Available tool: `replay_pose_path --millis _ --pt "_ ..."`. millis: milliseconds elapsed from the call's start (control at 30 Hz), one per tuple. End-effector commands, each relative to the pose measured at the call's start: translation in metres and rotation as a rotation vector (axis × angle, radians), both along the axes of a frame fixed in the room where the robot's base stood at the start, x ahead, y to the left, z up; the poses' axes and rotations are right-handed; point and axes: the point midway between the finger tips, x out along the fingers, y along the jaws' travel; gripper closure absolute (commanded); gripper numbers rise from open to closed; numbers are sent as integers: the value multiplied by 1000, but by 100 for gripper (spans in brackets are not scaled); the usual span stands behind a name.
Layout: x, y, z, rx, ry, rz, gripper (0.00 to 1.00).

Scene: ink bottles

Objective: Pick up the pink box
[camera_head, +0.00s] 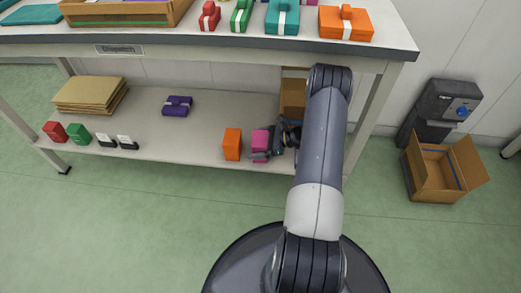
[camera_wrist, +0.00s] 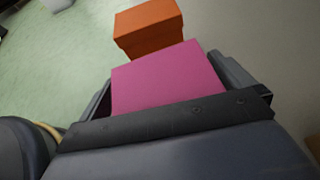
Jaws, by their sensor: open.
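The pink box (camera_head: 260,142) stands on the lower shelf near its front edge, right of an orange box (camera_head: 232,144). In the wrist view the pink box (camera_wrist: 168,80) fills the middle, just beyond the dark gripper body, with the orange box (camera_wrist: 148,28) behind it. My gripper (camera_head: 268,154) has reached in from the right at shelf height. Its fingers lie along both sides of the pink box and are open. I cannot tell whether either finger touches it. The gripper body hides the near part of the box.
The lower shelf (camera_head: 190,135) also holds a purple box (camera_head: 177,106), brown cardboard sheets (camera_head: 90,94), and small red, green and black-and-white items at left. A cardboard box (camera_head: 293,98) stands behind my gripper. The tabletop (camera_head: 395,40) overhangs the shelf. An open carton (camera_head: 432,180) sits on the floor at right.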

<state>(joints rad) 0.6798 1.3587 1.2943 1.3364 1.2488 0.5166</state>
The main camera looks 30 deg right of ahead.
Motion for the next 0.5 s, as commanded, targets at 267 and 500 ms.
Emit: replay_pose_path --millis 267,500 --pt "3 4 -1 0 0 0 0" --pt "2 4 -1 0 0 0 18"
